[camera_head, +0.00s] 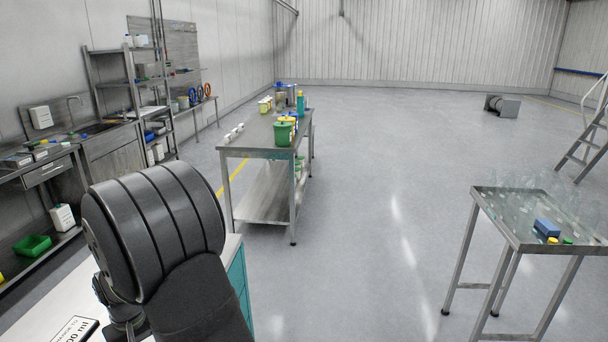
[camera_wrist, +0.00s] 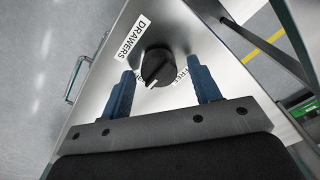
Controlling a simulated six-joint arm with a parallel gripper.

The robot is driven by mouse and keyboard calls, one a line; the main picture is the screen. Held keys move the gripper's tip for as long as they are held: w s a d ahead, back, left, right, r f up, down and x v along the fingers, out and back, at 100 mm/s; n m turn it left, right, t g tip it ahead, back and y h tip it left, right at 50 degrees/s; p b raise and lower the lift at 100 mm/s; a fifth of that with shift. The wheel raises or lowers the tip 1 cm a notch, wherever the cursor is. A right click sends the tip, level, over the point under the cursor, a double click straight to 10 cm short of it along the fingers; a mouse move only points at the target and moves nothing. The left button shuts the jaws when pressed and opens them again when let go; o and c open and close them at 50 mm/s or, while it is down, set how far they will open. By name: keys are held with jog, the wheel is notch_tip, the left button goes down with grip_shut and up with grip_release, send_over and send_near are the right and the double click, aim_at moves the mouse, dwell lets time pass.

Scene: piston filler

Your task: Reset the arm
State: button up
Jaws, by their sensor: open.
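My gripper (camera_wrist: 164,92) is open in the wrist view, with its two blue fingers apart. A black round knob (camera_wrist: 158,66) on a light metal panel (camera_wrist: 188,30) shows between and beyond the fingertips. I cannot tell whether the fingers touch it. A label reading "DRAWERS" (camera_wrist: 134,40) is beside the knob, and another label is partly hidden behind it.
In the head view a white-topped cabinet (camera_head: 236,250) with teal sides stands under my arm. A steel table (camera_head: 247,133) with a green container (camera_head: 282,134) is beyond it. Another steel table (camera_head: 505,228) holds clear glassware and a blue box (camera_head: 547,228). Open floor (camera_head: 380,200) lies between.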

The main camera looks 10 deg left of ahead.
jog(key=m, duration=0.6)
jog(key=shift+w+d, duration=0.1)
jog(key=m, duration=0.7)
jog(key=shift+d, duration=0.1)
notch_tip(320, 180, up, 17)
jog(key=shift+m, duration=0.4)
jog(key=shift+f, duration=2.7)
